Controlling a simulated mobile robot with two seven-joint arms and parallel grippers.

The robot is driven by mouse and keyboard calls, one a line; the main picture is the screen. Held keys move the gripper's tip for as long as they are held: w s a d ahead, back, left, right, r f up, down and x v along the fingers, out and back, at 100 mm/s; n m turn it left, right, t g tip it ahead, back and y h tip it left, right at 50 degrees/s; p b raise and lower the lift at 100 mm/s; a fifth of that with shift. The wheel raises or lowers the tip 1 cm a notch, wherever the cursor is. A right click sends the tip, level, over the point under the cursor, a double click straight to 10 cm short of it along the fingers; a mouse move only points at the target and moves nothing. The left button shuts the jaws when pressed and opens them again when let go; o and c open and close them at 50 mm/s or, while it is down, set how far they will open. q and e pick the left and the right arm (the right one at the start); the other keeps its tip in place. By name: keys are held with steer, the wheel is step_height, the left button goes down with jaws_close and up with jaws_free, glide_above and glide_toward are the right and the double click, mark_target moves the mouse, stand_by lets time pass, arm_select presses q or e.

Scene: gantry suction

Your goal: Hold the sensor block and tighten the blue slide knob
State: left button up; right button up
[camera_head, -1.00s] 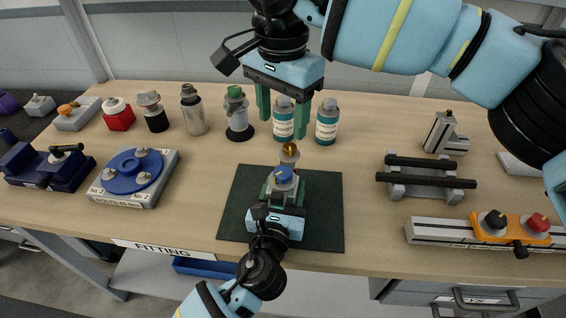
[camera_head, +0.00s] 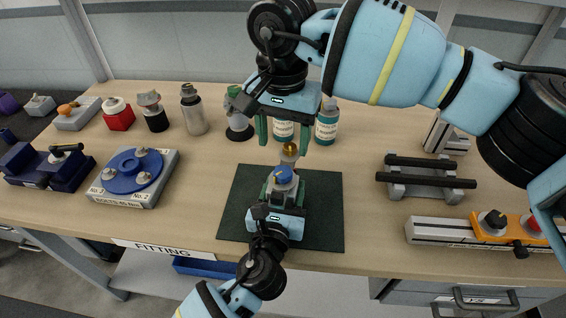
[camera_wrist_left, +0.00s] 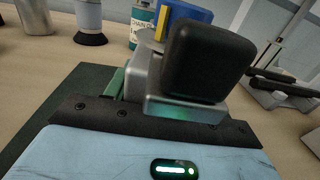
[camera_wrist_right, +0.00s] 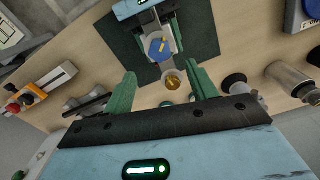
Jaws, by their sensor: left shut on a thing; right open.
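The sensor block (camera_head: 285,195) is a grey block standing on the dark green mat (camera_head: 325,215). The blue slide knob (camera_head: 284,174) sits on its top; in the right wrist view the knob (camera_wrist_right: 158,48) carries a yellow mark. A brass-coloured round piece (camera_wrist_right: 173,83) stands at the block's far side. My left gripper (camera_head: 283,200) is shut on the block from the near side; the left wrist view shows the block (camera_wrist_left: 150,95) with a black piece in front. My right gripper (camera_head: 283,132) is open and empty, beyond the knob and apart from it, fingers pointing down.
Two teal-labelled bottles (camera_head: 327,122) stand behind the mat, near my right gripper. Left of them are a grey bottle (camera_head: 194,112) and several capped containers. A blue round fixture (camera_head: 133,172) lies left, a black-barred stand (camera_head: 425,180) and orange-clamped rail (camera_head: 450,232) right.

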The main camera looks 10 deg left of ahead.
mark_target(283, 170)
step_height(283, 170, down, 7)
steer(key=shift+f, duration=0.1)
stand_by(0.4)
steer(key=c, duration=1)
